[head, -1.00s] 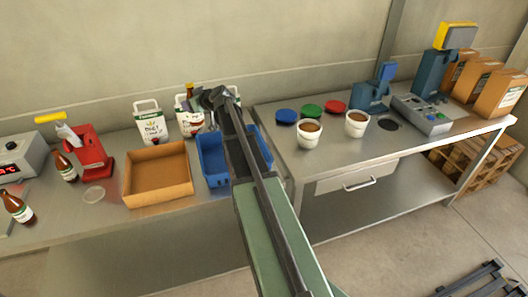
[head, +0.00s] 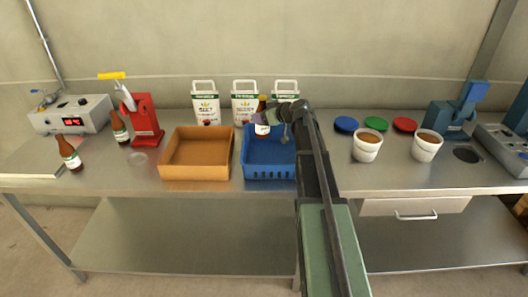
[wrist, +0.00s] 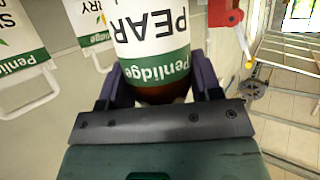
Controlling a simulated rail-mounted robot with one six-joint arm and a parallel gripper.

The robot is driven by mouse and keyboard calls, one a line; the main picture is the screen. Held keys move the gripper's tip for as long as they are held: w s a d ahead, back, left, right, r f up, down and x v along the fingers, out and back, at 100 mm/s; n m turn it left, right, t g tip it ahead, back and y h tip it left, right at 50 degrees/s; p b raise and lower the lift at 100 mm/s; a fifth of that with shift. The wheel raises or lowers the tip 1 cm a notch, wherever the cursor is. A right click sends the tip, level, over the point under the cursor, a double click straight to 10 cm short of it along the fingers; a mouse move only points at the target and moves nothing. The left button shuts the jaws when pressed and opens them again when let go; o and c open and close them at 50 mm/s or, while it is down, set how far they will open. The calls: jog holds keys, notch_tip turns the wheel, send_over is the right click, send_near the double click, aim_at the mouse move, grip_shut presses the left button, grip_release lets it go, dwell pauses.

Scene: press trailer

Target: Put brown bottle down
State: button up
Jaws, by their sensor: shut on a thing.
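The brown bottle (head: 262,129) has a white and green label and stands nearly upright in my gripper (head: 272,116), which is shut on it. In the head view it appears over the back left part of the blue crate (head: 270,172); whether it touches the crate floor cannot be told. In the wrist view, the bottle (wrist: 155,45) fills the gap between my two purple fingers (wrist: 163,85), with its label reading "PEAR" and "Penlidge". My gripper and arm hide part of the crate's right side.
A brown tray (head: 196,178) stands left of the crate, several white pouches (head: 245,105) behind. A red capper (head: 146,125) and two more brown bottles (head: 120,128) (head: 69,155) stand farther left. White tubs (head: 367,147) (head: 426,147) and coloured lids (head: 375,124) are on the right bench.

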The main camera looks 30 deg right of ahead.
aim_at(268, 134)
notch_tip(268, 134, down, 9)
jog(key=b, duration=0.7)
jog(key=shift+f, duration=0.15)
jog(key=shift+r+p, duration=0.3)
jog(key=shift+p, duration=0.05)
jog(key=shift+f, duration=0.2)
jog(key=o, duration=1.3)
jog(key=shift+r, duration=0.1)
jog(key=shift+r, duration=0.15)
jog(key=p+v, duration=0.3)
jog(key=v, duration=0.4)
jog(key=shift+s+r, duration=0.1)
jog(key=shift+r, duration=0.05)
jog(key=shift+s+d, duration=0.15)
